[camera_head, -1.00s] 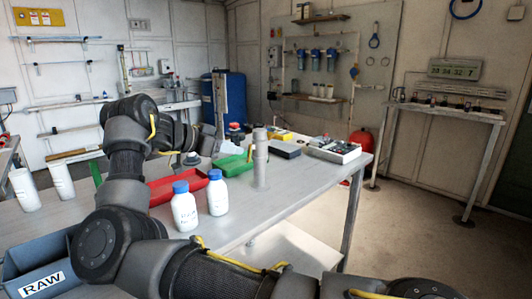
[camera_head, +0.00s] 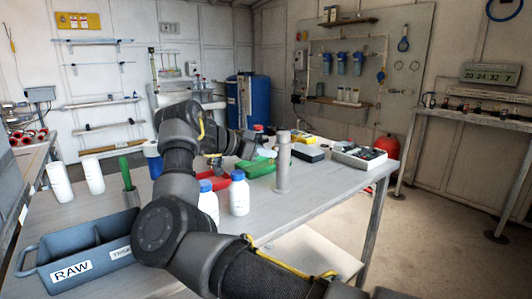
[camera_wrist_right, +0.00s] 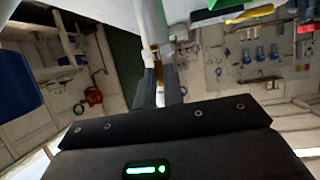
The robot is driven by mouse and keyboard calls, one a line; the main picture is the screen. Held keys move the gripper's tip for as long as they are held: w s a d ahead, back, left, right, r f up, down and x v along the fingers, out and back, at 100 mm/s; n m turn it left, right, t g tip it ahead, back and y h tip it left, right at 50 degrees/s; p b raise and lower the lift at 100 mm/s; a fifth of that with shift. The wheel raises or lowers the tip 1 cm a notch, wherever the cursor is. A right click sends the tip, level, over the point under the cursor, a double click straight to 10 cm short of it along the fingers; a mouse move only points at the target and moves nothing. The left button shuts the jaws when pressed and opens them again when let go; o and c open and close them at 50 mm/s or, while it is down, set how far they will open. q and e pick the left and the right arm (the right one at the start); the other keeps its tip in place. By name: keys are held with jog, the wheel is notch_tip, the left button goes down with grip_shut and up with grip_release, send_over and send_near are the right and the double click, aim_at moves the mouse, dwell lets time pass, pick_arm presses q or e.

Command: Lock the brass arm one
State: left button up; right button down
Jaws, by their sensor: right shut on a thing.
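In the right wrist view, a small brass-coloured piece (camera_wrist_right: 155,48) sits at the tips of my right gripper (camera_wrist_right: 160,72), against a pale upright tube (camera_wrist_right: 151,20). The two dark fingers are close together and shut on this piece, which I take to be the brass arm. They hide most of it, so its angle cannot be told. In the head view, my right gripper (camera_head: 217,166) is over the table (camera_head: 330,184), behind the bottles and partly hidden by my own arm. The brass arm cannot be made out there. My left gripper is not in view.
Two blue-capped bottles (camera_head: 239,195) stand near my right forearm. A grey cylinder (camera_head: 283,165) stands upright to their right. A red tray and a green tray (camera_head: 260,168) lie close by. The grey RAW bin (camera_head: 85,262) is at the front left. The table's right front is clear.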

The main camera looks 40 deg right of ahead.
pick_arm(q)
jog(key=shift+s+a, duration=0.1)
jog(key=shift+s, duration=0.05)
pick_arm(e)
jog(key=shift+f+h, duration=0.3)
jog(key=shift+h, duration=0.9)
jog(key=c, duration=1.5)
grip_release()
jog(key=shift+d, duration=0.1)
